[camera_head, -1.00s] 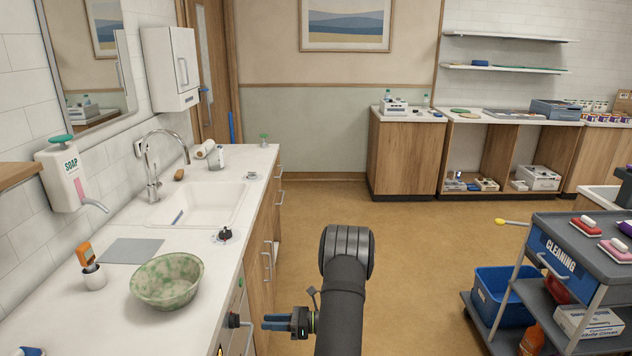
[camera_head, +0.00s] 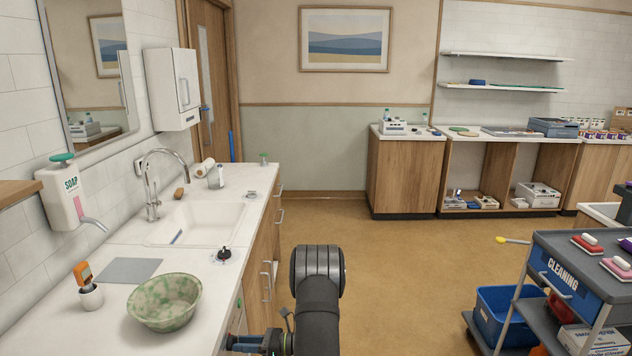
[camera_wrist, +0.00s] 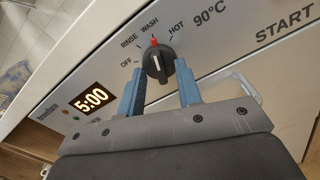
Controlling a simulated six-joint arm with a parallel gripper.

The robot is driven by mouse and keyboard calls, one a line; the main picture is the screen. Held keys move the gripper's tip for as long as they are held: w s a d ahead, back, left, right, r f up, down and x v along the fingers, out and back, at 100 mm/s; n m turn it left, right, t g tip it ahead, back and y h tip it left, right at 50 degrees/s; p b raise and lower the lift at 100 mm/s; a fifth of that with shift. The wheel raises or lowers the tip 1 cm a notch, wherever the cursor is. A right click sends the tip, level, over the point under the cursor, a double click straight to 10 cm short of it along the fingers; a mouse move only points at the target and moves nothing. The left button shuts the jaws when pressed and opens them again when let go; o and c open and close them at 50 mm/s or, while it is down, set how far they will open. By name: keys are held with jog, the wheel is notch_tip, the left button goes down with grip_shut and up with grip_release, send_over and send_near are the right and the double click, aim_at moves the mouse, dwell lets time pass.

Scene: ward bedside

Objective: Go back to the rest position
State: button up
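My gripper (camera_head: 236,341) is at the front panel of the counter, at the bottom of the head view. In the wrist view its two blue fingers (camera_wrist: 159,84) are apart, with nothing held between them. The panel (camera_wrist: 222,45) also reads OFF, RINSE, HOT, 90°C and START. A lit display (camera_wrist: 93,99) shows 5:00. The knob is not clear in the head view.
A green mottled bowl (camera_head: 164,303) stands on the white counter (camera_head: 190,262) above the panel, near the sink (camera_head: 197,223). A grey cleaning cart (camera_head: 560,262) with a blue bin (camera_head: 503,318) stands at the right. The floor (camera_head: 405,262) between is clear.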

jog(key=d, duration=1.7)
jog(key=a+n, duration=1)
jog(key=a, duration=0.7)
jog(key=shift+n, duration=0.4)
jog(key=d+m, duration=0.8)
jog(key=d, duration=0.9)
jog(key=a, duration=1.7)
jog(key=shift+m, duration=0.3)
